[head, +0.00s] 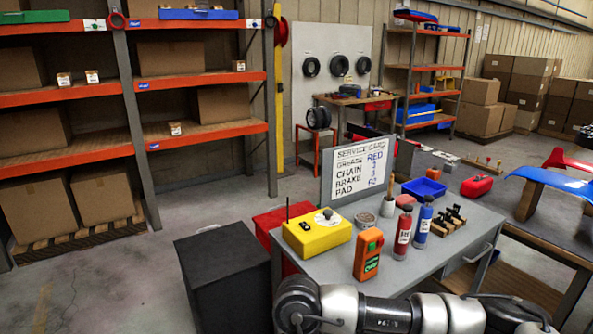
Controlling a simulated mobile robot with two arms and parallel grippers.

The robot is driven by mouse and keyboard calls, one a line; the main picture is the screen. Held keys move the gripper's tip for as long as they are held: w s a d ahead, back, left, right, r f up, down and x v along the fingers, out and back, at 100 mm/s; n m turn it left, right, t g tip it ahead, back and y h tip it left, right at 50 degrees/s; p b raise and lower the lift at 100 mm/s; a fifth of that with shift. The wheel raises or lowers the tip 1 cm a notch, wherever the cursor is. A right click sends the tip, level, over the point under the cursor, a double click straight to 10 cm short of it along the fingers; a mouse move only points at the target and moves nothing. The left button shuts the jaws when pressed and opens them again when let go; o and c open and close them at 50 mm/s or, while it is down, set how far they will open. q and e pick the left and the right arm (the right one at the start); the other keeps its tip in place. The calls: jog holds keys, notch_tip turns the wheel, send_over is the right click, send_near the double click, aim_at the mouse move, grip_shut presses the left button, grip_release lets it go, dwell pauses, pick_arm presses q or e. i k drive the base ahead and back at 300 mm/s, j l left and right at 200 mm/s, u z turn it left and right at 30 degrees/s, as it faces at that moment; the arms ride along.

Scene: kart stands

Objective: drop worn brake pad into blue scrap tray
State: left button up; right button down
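A blue tray (424,188) with low walls sits on the grey workbench (400,262), behind the red and blue bottles. I cannot make out a worn brake pad for certain. Small dark pieces (456,214) sit on wooden blocks at the right of the bench, too small to identify. Silver and black links of one of my arms cross the bottom of the view, in front of the bench. Neither gripper shows.
A dark box (225,278) stands left of the bench. Floor at left is open.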

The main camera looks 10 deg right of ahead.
aim_at(421, 190)
jog(key=i+l+u, duration=0.1)
jog(key=l+u, duration=0.25)
jog(key=l, duration=0.9)
jog(key=l+u, duration=0.35)
jog(key=l, duration=0.95)
jog(key=l+u, duration=0.2)
jog(key=l, duration=0.6)
jog(key=l+u, duration=0.25)
jog(key=l, duration=0.6)
jog(key=l+z, duration=0.3)
jog(key=z, duration=0.15)
jog(key=l+z, duration=0.1)
jog(key=z, duration=2.6)
jog(key=i+z, duration=0.1)
jog(key=z, duration=1.25)
jog(key=j+z, duration=0.1)
jog(key=z, duration=1.25)
jog(key=j+z, duration=0.1)
jog(key=z, duration=2.6)
jog(key=k+z, duration=0.1)
jog(key=z, duration=2.6)
jog(key=k+l, duration=0.05)
